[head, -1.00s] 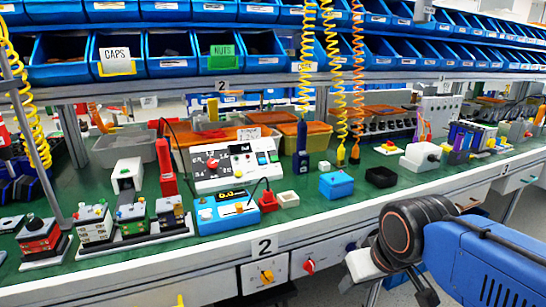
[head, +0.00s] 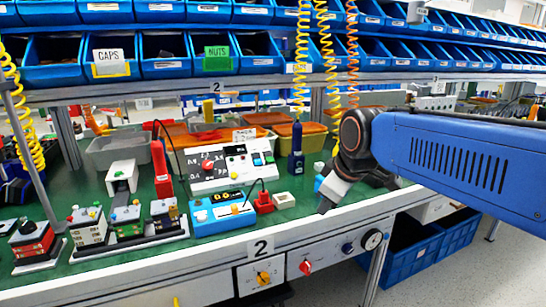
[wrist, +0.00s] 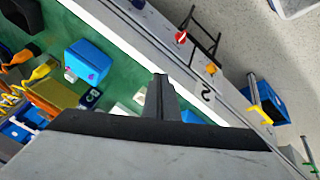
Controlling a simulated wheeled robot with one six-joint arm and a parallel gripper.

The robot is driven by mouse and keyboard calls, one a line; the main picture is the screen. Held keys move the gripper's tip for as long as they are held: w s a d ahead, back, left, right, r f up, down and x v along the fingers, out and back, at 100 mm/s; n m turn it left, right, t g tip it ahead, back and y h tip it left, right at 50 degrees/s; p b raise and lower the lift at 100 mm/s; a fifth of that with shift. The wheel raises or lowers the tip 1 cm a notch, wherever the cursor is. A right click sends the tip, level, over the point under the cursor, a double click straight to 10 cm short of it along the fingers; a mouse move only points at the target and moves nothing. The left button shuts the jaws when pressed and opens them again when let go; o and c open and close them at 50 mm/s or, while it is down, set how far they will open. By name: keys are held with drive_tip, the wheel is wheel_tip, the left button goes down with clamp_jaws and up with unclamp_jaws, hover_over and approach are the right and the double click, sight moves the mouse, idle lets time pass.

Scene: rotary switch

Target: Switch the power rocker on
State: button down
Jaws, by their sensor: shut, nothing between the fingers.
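A white sloped control box (head: 204,182) stands on the green bench top, with a red knob (head: 207,165), small buttons and switches on its face. A blue-and-white device (head: 222,222) sits in front of it. The power rocker is too small to pick out with certainty among these controls. My gripper (head: 325,206) is shut and empty. It hangs near the bench's front edge, to the right of the control box and apart from it. Its closed fingers also show in the wrist view (wrist: 160,88), and my gripper's body hides part of the bench there.
A red block (head: 264,203) and a small white block (head: 284,199) lie between the control box and my gripper. A blue box (wrist: 87,60) is close by. Coiled hoses (head: 329,80) hang behind. Below the edge are an orange knob (head: 263,277) and a red knob (head: 305,267).

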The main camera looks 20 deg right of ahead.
sight(271, 161)
drive_tip(key=w+a+r+n, duration=0.1)
drive_tip(key=w+r+n, duration=0.4)
drive_tip(key=w, duration=0.7)
drive_tip(key=w+a+r+n+t, duration=0.1)
drive_tip(key=w+r+n, duration=0.5)
drive_tip(key=w, duration=0.6)
drive_tip(key=shift+w+a+r+n+t+y, duration=0.2)
drive_tip(key=shift+a+r+n+t+y, duration=0.1)
drive_tip(key=shift+a+n, duration=0.3)
drive_tip(key=shift+w+a+f, duration=0.1)
drive_tip(key=shift+f, duration=0.05)
drive_tip(key=x, duration=1.3)
drive_tip(key=shift+w+f, duration=0.2)
drive_tip(key=shift+f, duration=0.15)
drive_tip(key=shift+f, duration=0.35)
drive_tip(key=shift+r, duration=0.3)
